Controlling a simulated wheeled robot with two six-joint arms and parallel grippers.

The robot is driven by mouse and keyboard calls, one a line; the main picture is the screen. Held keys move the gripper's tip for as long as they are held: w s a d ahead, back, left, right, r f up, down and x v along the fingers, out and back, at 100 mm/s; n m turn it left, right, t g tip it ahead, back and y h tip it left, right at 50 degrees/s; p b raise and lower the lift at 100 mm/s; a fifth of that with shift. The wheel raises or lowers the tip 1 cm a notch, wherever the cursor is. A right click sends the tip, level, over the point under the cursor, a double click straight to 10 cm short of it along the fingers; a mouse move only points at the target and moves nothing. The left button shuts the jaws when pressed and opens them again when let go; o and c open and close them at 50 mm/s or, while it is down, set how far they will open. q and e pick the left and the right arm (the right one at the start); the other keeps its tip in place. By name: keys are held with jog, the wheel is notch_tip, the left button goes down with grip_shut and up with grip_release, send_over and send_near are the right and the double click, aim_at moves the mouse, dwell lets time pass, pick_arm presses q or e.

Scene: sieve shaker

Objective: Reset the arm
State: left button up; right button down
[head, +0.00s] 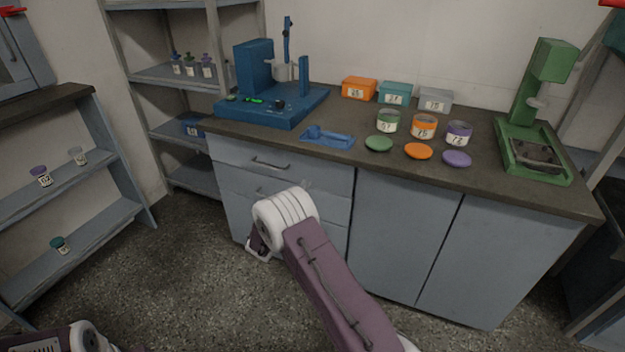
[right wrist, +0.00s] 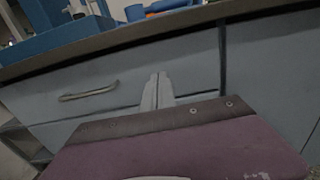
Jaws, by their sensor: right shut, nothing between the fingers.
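My right arm (head: 335,285) reaches up from the bottom of the head view, its white wrist joint in front of the grey-blue drawers (head: 240,160). In the right wrist view my right gripper (right wrist: 158,78) has its two pale fingers together, with nothing between them. The fingers point at the cabinet front, to the right of a drawer handle (right wrist: 88,91). In the head view the wrist mostly hides this gripper. A purple and white part of my left arm shows at the bottom left corner; its gripper is out of view.
The dark worktop (head: 375,170) holds a blue machine (head: 262,85), a green machine (head: 540,110), several labelled jars and boxes, and a blue tray (head: 328,138). Shelves (head: 70,195) stand at the left. The speckled floor (head: 190,270) between shelves and cabinet is clear.

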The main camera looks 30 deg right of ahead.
jog(key=v, duration=0.3)
jog(key=f+p+v, duration=0.1)
jog(key=v, duration=0.1)
jog(key=shift+a+f, duration=0.15)
jog(key=shift+a, duration=0.3)
